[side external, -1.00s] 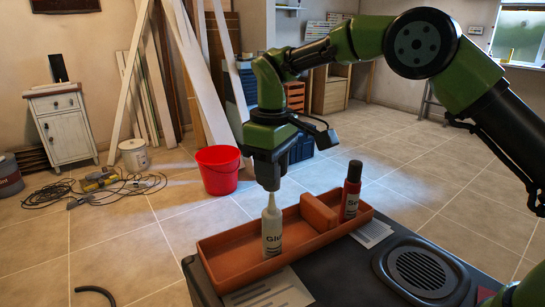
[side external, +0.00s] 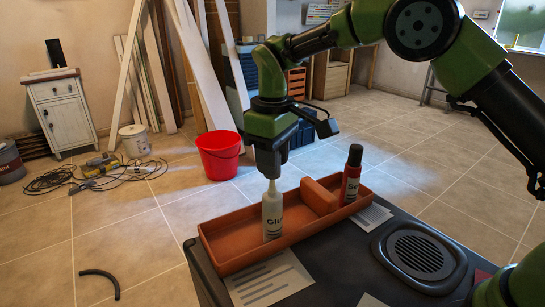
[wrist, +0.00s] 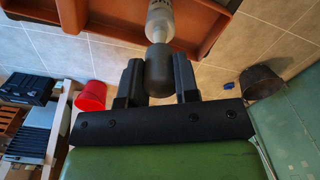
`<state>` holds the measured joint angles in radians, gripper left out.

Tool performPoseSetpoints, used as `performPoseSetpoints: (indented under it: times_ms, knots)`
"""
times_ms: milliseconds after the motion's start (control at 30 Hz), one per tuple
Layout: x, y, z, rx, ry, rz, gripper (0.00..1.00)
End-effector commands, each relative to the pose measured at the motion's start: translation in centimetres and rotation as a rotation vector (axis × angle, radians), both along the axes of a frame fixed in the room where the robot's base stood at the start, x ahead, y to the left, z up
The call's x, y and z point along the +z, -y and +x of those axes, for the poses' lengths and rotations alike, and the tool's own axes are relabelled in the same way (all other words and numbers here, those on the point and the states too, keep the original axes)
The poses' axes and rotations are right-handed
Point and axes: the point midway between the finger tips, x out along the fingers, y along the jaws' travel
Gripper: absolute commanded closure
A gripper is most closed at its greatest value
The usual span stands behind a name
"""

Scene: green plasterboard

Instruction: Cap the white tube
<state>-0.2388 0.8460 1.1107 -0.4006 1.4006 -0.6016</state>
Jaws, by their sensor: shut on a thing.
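The white tube (side external: 272,215), labelled as glue, stands upright in the left part of the orange tray (side external: 232,252), with its pale nozzle pointing up. It also shows at the top of the wrist view (wrist: 160,20). My gripper (side external: 269,170) is directly above the nozzle, pointing down. In the wrist view its two fingers (wrist: 158,80) are shut on a dark grey cap (wrist: 158,72). The cap lines up with the nozzle and hides its tip. I cannot tell whether the cap is seated.
A red tube (side external: 350,178) with a black top stands at the tray's right end. An orange block (side external: 318,196) divides the tray between the tubes. Printed sheets (side external: 268,282) and a round grille (side external: 418,257) lie on the dark table. A red bucket (side external: 218,158) stands on the floor behind.

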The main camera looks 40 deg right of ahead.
Motion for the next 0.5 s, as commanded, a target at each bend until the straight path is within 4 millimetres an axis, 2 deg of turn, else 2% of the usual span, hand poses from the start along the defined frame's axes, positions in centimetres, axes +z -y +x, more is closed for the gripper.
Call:
performPoseSetpoints:
  times_ms: [500]
  knots:
    - [-0.52,0.00,0.00,0.000,-0.001,0.000,0.93]
